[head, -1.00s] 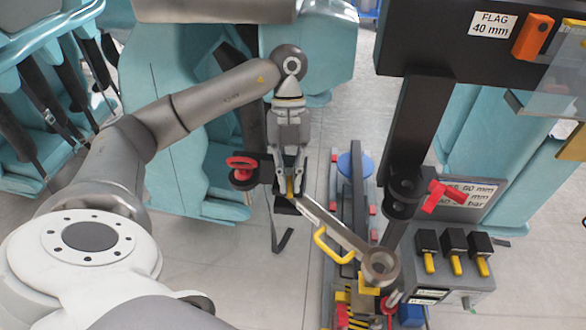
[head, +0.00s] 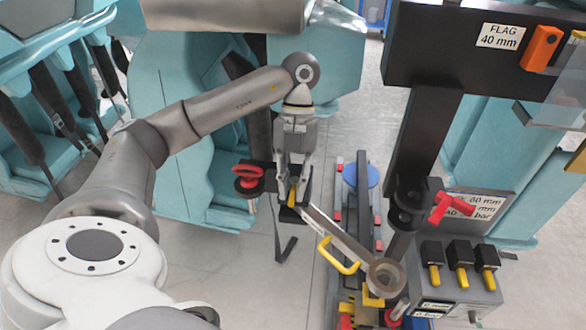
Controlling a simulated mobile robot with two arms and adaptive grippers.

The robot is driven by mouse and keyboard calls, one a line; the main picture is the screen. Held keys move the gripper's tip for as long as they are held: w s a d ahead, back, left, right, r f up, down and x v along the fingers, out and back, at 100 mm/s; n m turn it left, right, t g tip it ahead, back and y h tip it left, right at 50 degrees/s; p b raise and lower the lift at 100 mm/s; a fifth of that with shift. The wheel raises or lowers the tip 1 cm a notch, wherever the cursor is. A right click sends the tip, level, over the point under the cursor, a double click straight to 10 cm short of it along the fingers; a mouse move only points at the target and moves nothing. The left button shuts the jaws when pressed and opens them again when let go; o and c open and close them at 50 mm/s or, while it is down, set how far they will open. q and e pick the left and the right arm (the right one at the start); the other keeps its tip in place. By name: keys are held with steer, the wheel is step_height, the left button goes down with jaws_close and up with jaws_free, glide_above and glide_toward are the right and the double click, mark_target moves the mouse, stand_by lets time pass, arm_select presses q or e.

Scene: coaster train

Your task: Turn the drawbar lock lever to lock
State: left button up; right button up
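The drawbar (head: 345,238) is a grey bar with a ring eye (head: 385,278) at its near end and a yellow loop handle (head: 338,255) on its side. At its far end is a dark bracket with a small upright yellow grip (head: 292,194), which seems to be the lock lever. My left gripper (head: 292,186) points down over this grip, with a finger on either side. The fingers look apart, with the grip between or just below the tips. Contact cannot be made out. My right gripper is out of view.
A red knob (head: 248,176) sits left of the bracket. A dark post (head: 425,140) with a red lever (head: 450,206) stands to the right, above a box with several yellow-tipped switches (head: 461,277). Teal seats (head: 180,110) stand behind my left arm.

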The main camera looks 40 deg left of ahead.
mark_target(295, 180)
arm_select(q)
steer(key=shift+o, duration=0.8)
steer(key=shift+f, duration=0.1)
steer(key=shift+v, duration=3.7)
